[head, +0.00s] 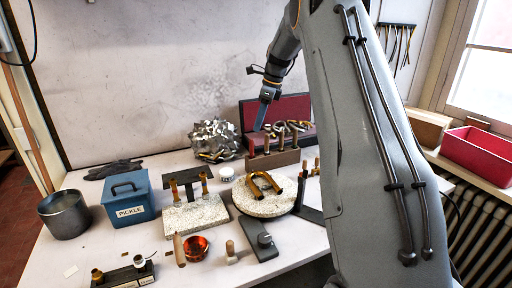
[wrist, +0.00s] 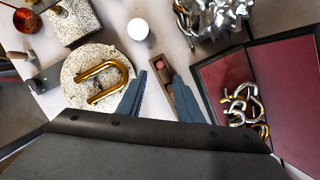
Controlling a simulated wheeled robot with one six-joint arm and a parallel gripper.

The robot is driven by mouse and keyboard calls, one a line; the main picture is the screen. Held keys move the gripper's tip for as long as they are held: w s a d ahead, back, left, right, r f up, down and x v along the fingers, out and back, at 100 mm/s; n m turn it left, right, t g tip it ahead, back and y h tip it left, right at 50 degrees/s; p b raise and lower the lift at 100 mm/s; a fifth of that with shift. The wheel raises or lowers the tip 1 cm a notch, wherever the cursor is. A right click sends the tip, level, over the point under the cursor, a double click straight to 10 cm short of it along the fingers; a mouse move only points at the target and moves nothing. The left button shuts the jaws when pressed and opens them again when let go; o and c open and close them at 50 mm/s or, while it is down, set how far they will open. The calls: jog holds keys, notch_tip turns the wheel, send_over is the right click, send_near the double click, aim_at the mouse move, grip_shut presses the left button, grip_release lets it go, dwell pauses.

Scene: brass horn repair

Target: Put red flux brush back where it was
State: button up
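My gripper (wrist: 160,76) is open in the wrist view, its two blue-grey fingers apart with nothing held between them. In the head view my gripper (head: 257,128) points down above the brown wooden rack (head: 272,160). The rack (wrist: 154,60) also shows in the wrist view, running below and between the fingers. A round reddish end (wrist: 159,65) shows in it, just beyond the fingertips; it may be the red flux brush seen end-on, but I cannot tell for certain. The fingers hide part of the rack.
An open case (head: 297,107) with dark red lining and several metal crooks stands behind the rack. A round pale slab (head: 244,202) with a brass U-tube is in front. Crumpled metal (head: 215,139), a white jar (head: 227,174) and a blue pickle box (head: 128,203) are further left.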

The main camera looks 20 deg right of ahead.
jog(key=s+a+f+n+h, duration=0.1)
jog(key=s+a+f+n, duration=0.2)
jog(key=s, duration=0.9)
jog(key=s+a+f+n, duration=0.2)
jog(key=s+a+n, duration=0.7)
jog(key=s+n, duration=0.4)
jog(key=s+a+f+n+h, duration=0.1)
jog(key=s+a+f+n, duration=0.2)
jog(key=s, duration=0.9)
jog(key=a+n, duration=0.3)
jog(key=n, duration=0.2)
jog(key=shift+s+a+f+n+h, duration=0.2)
jog(key=shift+s+f+n+h, duration=0.1)
jog(key=shift+s+f+n, duration=0.1)
